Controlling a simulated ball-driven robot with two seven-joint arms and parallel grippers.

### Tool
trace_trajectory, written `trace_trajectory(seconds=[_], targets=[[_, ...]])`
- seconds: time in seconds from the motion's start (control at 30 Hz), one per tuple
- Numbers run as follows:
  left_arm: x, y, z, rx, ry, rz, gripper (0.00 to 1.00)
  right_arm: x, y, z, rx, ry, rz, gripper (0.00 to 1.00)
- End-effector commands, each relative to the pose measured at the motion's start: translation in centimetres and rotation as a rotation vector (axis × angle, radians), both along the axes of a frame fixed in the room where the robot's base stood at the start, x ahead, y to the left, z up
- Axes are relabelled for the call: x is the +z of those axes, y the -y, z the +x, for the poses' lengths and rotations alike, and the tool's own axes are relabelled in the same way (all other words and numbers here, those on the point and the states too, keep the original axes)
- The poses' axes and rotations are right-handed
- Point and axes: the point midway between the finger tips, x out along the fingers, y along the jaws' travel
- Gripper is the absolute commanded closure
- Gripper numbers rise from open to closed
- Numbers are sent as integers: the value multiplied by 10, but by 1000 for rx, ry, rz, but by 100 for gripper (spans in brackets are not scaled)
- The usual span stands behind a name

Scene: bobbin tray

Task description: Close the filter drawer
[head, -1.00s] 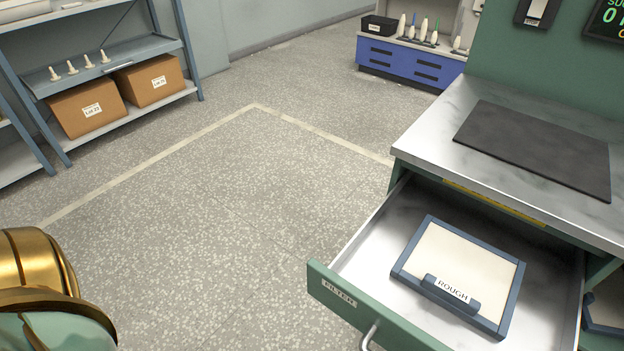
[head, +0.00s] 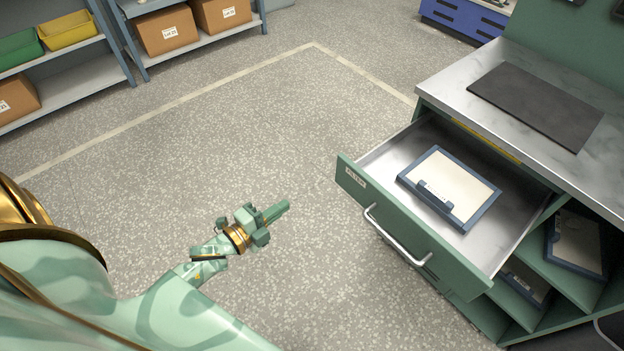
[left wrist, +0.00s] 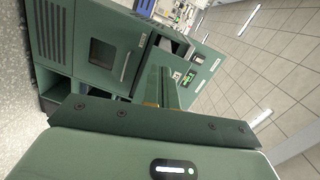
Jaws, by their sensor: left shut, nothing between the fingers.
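The filter drawer (head: 400,235) is pulled well out of the green cabinet in the head view, with a label at its left end and a silver bar handle (head: 392,237) on its front. A blue-framed filter (head: 470,190) with a pale face lies inside it. My left gripper (head: 282,208) is shut and empty, over the floor to the left of the drawer front and apart from it. In the left wrist view the fingers (left wrist: 160,88) are together, with green cabinets beyond. My right gripper is not in view.
The cabinet's marble-like top (head: 480,115) carries a dark mat (head: 537,103). Below the drawer are open compartments with more framed filters (head: 577,240). Shelves with boxes (head: 165,30) stand at the back left. The floor (head: 230,140) between is clear.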

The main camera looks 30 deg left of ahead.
Motion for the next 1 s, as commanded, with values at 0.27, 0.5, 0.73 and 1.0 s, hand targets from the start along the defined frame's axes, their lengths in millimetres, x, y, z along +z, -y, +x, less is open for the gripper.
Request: trace_trajectory(seconds=[0.27,0.5,0.73,1.0], targets=[[22,17,1,-91,146,130,100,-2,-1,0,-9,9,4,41],[21,27,29,-90,147,136,100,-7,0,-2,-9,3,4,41],[20,44,76,-89,145,135,100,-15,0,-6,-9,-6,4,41],[20,59,118,-89,144,136,100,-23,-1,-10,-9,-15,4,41]])
